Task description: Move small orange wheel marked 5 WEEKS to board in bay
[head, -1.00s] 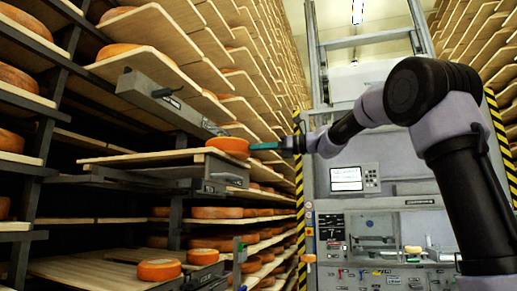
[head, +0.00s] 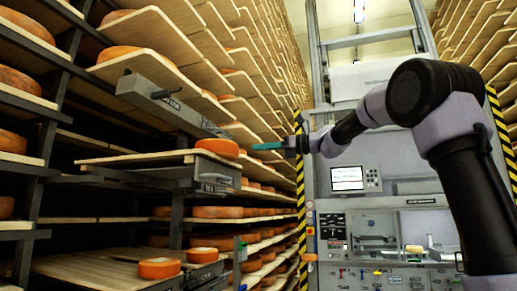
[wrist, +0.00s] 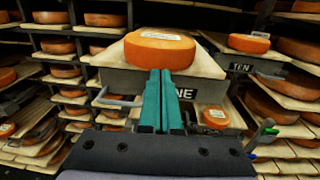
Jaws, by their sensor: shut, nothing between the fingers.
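An orange cheese wheel (head: 217,148) with a pale top label sits at the front end of a board (head: 140,157) on a grey drawer-like support. It shows in the wrist view (wrist: 160,53) straight ahead of the fingers; its label is too small to read. My gripper (head: 256,146) is shut and empty, its teal fingers pointing at the wheel's front side. In the head view a small gap separates fingertips and wheel. In the wrist view the fingers (wrist: 162,75) hide part of the support's lettering, leaving "NE" visible.
Shelves of cheese line both sides. A grey machine panel (head: 375,230) stands behind my arm.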

